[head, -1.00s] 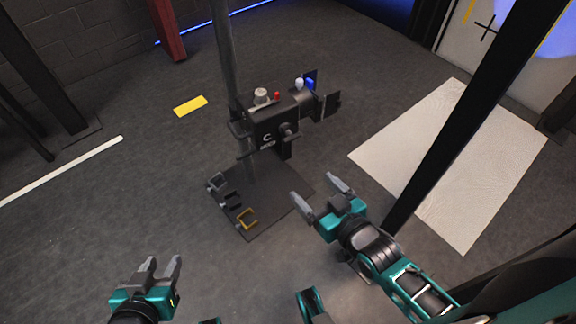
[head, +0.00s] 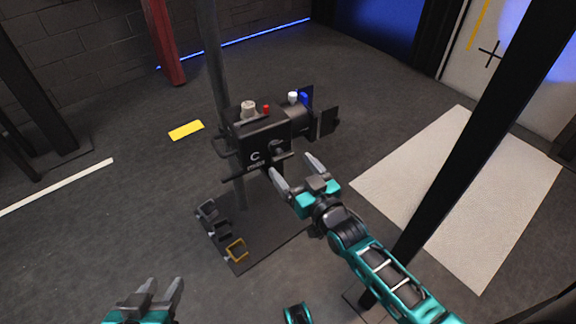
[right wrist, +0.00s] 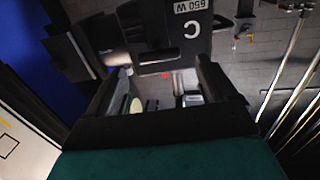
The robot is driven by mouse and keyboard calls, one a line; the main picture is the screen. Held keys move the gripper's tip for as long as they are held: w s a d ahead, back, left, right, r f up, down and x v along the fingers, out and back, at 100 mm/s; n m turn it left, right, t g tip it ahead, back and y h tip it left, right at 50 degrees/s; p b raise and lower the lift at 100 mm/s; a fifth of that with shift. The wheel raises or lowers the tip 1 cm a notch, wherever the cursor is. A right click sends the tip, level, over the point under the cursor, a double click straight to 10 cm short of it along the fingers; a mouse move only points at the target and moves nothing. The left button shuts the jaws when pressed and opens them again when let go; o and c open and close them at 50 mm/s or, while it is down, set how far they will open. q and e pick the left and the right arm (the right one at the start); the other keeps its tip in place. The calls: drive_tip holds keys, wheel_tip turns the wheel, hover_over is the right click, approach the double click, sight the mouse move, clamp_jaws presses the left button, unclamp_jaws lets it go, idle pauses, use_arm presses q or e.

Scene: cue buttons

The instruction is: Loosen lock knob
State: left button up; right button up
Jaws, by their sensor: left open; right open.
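A black lamp housing (head: 263,145) marked "C" stands on a pole. A dark knob (head: 276,148) sticks out of its front face in the head view, and I take it for the lock knob. My right gripper (head: 292,165) is open and empty, just below and to the right of the knob, its fingers pointing at the housing. I cannot tell whether it touches. My left gripper (head: 164,284) is open and empty, low at the left, away from the lamp.
Small frames (head: 236,250) lie on the base plate. A black post (head: 470,140) stands to the right.

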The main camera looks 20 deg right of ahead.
sight(285, 158)
drive_tip(key=shift+b+x, duration=0.3)
drive_tip(key=shift+x, duration=1.25)
drive_tip(key=c, duration=1.1)
